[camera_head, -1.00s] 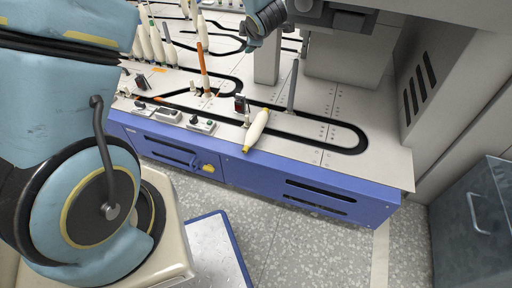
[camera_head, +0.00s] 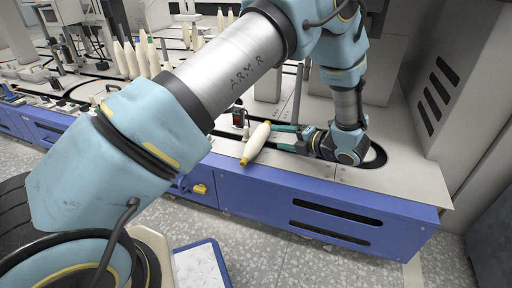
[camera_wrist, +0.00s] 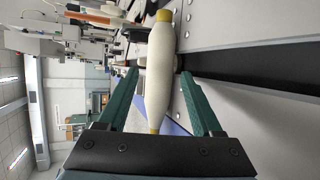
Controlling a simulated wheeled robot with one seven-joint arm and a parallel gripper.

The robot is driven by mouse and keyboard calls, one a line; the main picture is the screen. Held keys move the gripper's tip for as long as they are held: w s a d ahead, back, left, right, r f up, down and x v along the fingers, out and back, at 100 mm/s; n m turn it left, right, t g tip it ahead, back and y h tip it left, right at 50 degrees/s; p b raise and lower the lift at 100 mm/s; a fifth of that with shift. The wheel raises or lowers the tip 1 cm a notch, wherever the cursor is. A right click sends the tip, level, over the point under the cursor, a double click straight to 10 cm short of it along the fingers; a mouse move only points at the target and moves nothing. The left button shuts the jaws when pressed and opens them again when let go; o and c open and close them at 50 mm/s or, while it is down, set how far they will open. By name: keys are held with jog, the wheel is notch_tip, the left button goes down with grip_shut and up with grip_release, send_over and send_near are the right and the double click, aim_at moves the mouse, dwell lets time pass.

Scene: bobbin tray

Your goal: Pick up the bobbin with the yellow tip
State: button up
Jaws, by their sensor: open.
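The bobbin with the yellow tip (camera_head: 256,142) is cream-coloured and yellow at both ends. It lies slanted at the front edge of the bench, its near end reaching the blue edge. In the wrist view the bobbin (camera_wrist: 159,60) runs lengthwise between the two green fingers as seen. My gripper (camera_head: 275,137) is open, with its fingers pointing left at the bobbin and their tips close to its right side. In the wrist view the gripper (camera_wrist: 160,72) shows a gap on the left of the bobbin. I cannot tell whether either finger touches it.
Several upright cream bobbins (camera_head: 130,58) stand further back at left, partly behind my arm. A small dark device (camera_head: 238,116) stands just behind the bobbin. A grey post (camera_head: 297,95) rises behind my gripper. The blue bench front (camera_head: 300,205) and a grey cabinet (camera_head: 455,90) bound the space.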

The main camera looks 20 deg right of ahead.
aim_at(266, 136)
jog(key=b+x, duration=0.3)
jog(key=x, duration=0.4)
jog(key=shift+w+a+f, duration=0.1)
jog(key=shift+w+f, duration=0.1)
jog(key=shift+f, duration=0.05)
grip_shut()
jog(key=shift+r, duration=0.1)
